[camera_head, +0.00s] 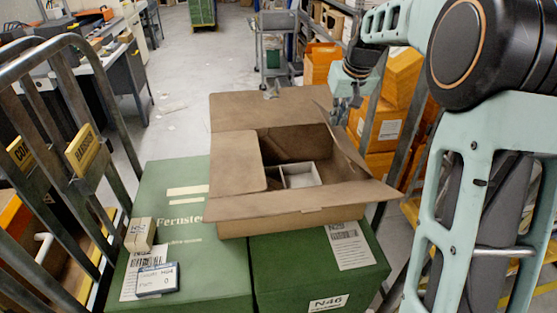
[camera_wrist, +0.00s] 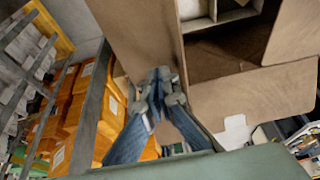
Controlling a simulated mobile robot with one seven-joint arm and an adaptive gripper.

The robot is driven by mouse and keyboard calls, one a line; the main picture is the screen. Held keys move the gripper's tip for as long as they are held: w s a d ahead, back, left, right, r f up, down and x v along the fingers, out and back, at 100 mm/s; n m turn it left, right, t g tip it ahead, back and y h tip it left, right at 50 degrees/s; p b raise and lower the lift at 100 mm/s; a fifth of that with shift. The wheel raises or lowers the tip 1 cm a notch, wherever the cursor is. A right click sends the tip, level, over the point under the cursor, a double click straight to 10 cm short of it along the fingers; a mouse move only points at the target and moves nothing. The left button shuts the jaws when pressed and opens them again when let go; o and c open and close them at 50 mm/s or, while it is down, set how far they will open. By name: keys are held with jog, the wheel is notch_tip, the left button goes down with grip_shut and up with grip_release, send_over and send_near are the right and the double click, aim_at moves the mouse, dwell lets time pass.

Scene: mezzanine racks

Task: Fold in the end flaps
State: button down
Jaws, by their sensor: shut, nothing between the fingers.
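An open brown cardboard box (camera_head: 290,222) sits on green boxes in the head view. Its left end flap (camera_head: 237,163) lies flat inward over the left part of the opening. Its right end flap (camera_head: 350,148) stands tilted up and outward. The far long flap (camera_head: 270,108) and near long flap (camera_head: 310,203) spread outward. My gripper (camera_head: 341,118) is shut and empty, just outside the upper part of the right flap. In the wrist view the fingertips (camera_wrist: 161,84) overlap a brown flap (camera_wrist: 142,35); I cannot tell whether they touch it.
A white divided insert (camera_head: 300,175) is inside the box.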

notch_tip(320, 180, down, 8)
jog(key=b, duration=0.5)
jog(key=shift+r, duration=0.15)
dwell(1.6)
notch_tip(320, 180, up, 14)
jog(key=p, duration=1)
jog(key=shift+f, duration=0.2)
